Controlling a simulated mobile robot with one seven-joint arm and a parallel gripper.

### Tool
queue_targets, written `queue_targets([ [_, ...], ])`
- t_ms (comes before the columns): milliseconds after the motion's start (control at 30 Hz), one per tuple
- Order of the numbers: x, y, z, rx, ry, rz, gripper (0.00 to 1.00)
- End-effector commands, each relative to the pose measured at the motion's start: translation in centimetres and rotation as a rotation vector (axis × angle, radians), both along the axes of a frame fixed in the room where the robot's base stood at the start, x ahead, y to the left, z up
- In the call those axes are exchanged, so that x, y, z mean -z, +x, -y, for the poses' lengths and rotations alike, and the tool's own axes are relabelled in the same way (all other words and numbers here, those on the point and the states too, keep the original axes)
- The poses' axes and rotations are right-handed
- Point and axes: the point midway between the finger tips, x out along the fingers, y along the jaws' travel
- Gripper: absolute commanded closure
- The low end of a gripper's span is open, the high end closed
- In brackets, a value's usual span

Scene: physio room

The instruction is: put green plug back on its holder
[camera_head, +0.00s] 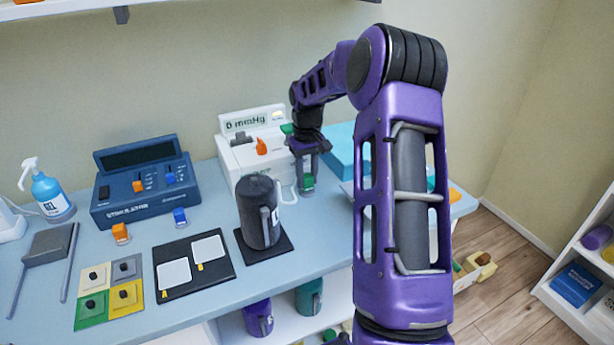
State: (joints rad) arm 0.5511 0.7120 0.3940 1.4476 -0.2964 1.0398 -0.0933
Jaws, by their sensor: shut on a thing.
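My gripper (307,178) points down in front of the white "0 mmHg" device (238,165). Its jaws are shut on a small green plug (308,184), low over the table, to the right of the dark grey jug. I cannot tell whether the plug touches anything underneath. An orange part (262,147) sits on the device's front. I cannot make out a separate holder for the green plug.
The dark grey jug (256,212) stands on a black mat, close left of my gripper. A blue stimulator (146,184) with orange and blue parts stands further left. A black board (222,268) with white cards lies in front. My arm hides part of the table's right side.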

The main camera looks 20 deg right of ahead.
Motion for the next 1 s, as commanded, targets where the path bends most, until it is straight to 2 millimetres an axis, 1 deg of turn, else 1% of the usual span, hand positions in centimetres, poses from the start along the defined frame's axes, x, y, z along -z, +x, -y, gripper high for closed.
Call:
queue_targets([
  [567,0.93,-0.01,-0.01,0.0,0.0,0.0,0.97],
  [933,0.88,0.0,-0.01,0.0,0.0,0.0,0.97],
  [967,0.88,0.0,-0.01,0.0,0.0,0.0,0.62],
  [1000,0.88,0.0,-0.01,0.0,0.0,0.0,0.55],
])
